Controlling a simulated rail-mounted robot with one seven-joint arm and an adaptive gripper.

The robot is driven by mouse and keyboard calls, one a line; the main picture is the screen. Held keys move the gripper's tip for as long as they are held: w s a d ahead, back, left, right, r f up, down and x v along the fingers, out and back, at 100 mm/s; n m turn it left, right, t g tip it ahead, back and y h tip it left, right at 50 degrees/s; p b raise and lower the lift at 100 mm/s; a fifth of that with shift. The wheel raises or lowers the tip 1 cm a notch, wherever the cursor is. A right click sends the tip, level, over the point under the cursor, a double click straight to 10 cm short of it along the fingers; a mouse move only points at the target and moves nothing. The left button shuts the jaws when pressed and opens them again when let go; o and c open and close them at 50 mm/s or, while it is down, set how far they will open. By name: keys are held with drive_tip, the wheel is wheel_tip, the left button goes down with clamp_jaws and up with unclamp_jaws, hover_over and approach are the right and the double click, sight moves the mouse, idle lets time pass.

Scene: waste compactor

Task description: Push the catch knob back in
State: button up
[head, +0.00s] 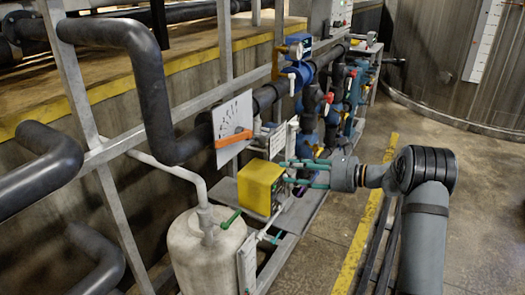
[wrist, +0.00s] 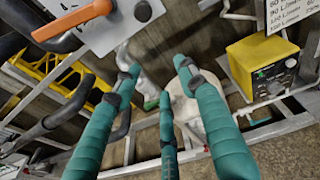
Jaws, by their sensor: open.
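A white plate (head: 233,117) with an orange lever (head: 234,138) is mounted on the pipe frame. In the wrist view the orange lever (wrist: 72,20) is at the upper left, and a small grey round knob (wrist: 143,11) sits beside it on the plate; I cannot tell for certain that this is the catch knob. My gripper (head: 286,172) is right of the plate, close to the yellow box. Its teal fingers (wrist: 158,78) are spread and empty in the wrist view, apart from the knob, which lies above the fingertips in the picture.
The yellow box (head: 260,186) with a dial stands beside the fingers; it also shows in the wrist view (wrist: 262,66). A pale tank (head: 205,250) stands below. Dark pipes (head: 135,60) and frame bars surround the plate. The floor (head: 470,190) at right is open.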

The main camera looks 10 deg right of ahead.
drive_tip(key=m+t+y, duration=0.1)
drive_tip(key=m+t, duration=0.1)
approach(265, 141)
drive_tip(key=shift+m, duration=0.3)
drive_tip(key=p+x, duration=0.2)
drive_tip(key=x, duration=0.8)
drive_tip(key=shift+w+a, duration=0.15)
drive_tip(key=shift+a, duration=0.15)
drive_tip(key=shift+c, duration=1.4)
clamp_jaws()
